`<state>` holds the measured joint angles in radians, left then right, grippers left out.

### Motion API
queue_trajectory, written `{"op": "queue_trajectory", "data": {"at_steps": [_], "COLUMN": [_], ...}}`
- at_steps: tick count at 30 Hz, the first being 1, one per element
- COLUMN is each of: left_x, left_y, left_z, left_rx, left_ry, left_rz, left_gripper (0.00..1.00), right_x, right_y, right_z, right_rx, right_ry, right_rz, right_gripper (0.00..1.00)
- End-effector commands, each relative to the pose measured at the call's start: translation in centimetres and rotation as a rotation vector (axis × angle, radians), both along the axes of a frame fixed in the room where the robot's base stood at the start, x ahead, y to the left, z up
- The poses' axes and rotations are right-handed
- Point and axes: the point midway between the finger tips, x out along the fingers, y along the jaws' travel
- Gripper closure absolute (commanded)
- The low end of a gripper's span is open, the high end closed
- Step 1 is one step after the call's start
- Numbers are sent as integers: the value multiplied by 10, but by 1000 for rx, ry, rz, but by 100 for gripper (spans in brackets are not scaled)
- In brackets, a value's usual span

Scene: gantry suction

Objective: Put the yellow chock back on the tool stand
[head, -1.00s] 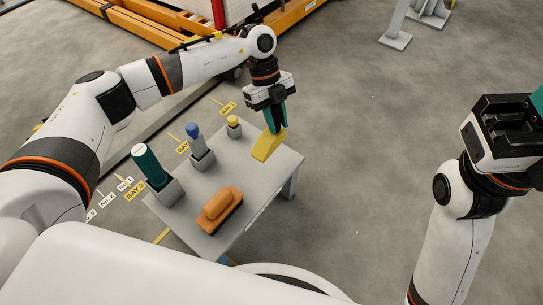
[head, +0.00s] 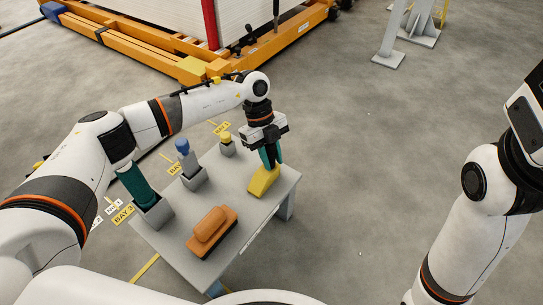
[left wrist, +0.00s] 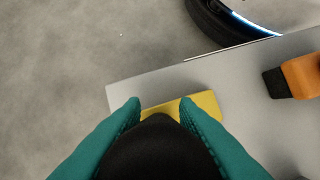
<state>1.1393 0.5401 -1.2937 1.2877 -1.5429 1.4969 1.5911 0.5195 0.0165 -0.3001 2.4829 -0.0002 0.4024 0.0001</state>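The tool stand (head: 222,256) is a small grey table in the middle of the head view. The yellow chock (head: 264,181), a wedge, is at the stand's right end, low over or on its top; I cannot tell whether it touches. My left gripper (head: 269,160) points down with its teal fingers on the chock's upper part and appears shut on it. In the left wrist view, the chock (left wrist: 207,103) shows between and beyond the fingertips (left wrist: 160,106), partly hidden by them. My right arm is at the right edge; its fingers are out of view.
An orange block tool (head: 212,230) lies at the stand's front. A green cylinder (head: 136,184), a blue-topped tool (head: 183,147) and a yellow-topped tool (head: 226,137) stand in grey holders along its left side. An orange gantry frame (head: 150,55) is behind. Floor to the right is clear.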

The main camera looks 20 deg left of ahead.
Motion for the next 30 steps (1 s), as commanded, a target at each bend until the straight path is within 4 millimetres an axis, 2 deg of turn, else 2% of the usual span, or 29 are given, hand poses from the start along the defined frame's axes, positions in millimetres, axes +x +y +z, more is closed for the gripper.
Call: {"op": "queue_trajectory", "data": {"at_steps": [1, 3, 14, 16, 21, 30], "left_x": [0, 0, 1, 3, 11, 24], "left_y": [0, 0, 1, 3, 13, 30], "left_z": [0, 0, 6, 14, 48, 100], "left_rx": [1, 1, 0, 0, 0, 0], "left_ry": [1, 1, -1, -1, -2, 0], "left_rz": [0, 0, 0, 1, 2, -1], "left_gripper": [64, 53, 52, 52, 52, 52], "right_x": [0, 0, 0, 0, 19, 34], "right_y": [0, 0, 0, 0, -1, -3], "right_z": [0, 0, 3, 6, -3, -16], "right_rx": [0, 0, 0, 1, 2, 10], "right_ry": [1, 1, -1, -1, 76, 165], "right_rz": [0, 0, 0, 1, 3, 8], "right_gripper": [64, 64, 64, 64, 64, 64]}}
